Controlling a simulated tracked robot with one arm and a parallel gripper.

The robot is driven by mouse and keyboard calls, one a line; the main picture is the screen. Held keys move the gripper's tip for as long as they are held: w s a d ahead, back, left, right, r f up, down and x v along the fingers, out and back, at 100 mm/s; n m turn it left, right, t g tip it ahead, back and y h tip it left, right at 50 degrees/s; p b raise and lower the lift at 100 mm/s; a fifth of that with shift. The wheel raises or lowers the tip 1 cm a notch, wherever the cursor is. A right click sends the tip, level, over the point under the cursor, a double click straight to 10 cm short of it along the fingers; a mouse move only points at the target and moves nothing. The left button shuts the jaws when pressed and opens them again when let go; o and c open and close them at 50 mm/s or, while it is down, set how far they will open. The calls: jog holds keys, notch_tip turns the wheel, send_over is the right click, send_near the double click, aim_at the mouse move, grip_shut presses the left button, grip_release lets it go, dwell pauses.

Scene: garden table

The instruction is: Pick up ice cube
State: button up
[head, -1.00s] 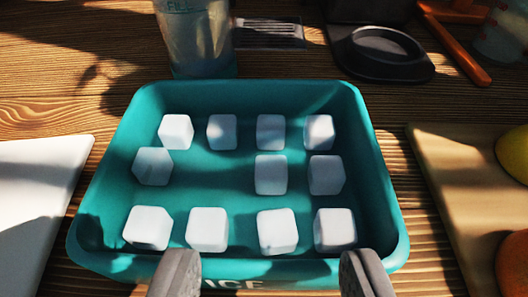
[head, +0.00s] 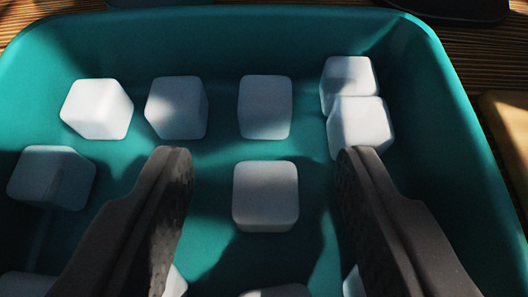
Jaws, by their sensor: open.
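Several white ice cubes lie in a teal tray (head: 415,130). One ice cube (head: 265,195) in the middle row lies between the two fingers of my gripper (head: 262,165), with a gap on each side. My gripper is open and holds nothing. Behind that cube is another ice cube (head: 265,107). At the right, two cubes touch: a front ice cube (head: 360,124) close to the right fingertip and a rear ice cube (head: 347,82). The front row is mostly hidden by the fingers and the picture's lower edge.
To the left are a rear ice cube (head: 97,108), an ice cube (head: 176,107) beside it, and a shaded ice cube (head: 52,177) near the tray's left wall. A wooden board (head: 508,125) shows outside the tray at the right.

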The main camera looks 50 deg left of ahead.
grip_shut()
jog(key=shift+r+p, duration=0.3)
jog(key=shift+r, duration=1.3)
jog(key=shift+s+r, duration=0.2)
jog(key=s, duration=0.5)
jog(key=s+d+r, duration=0.1)
jog(key=s, duration=0.4)
jog(key=s+d, duration=0.1)
jog(key=s, duration=0.4)
jog(key=shift+s+r+b, duration=0.15)
jog(key=shift+s+b, duration=0.1)
jog(key=shift+b, duration=0.15)
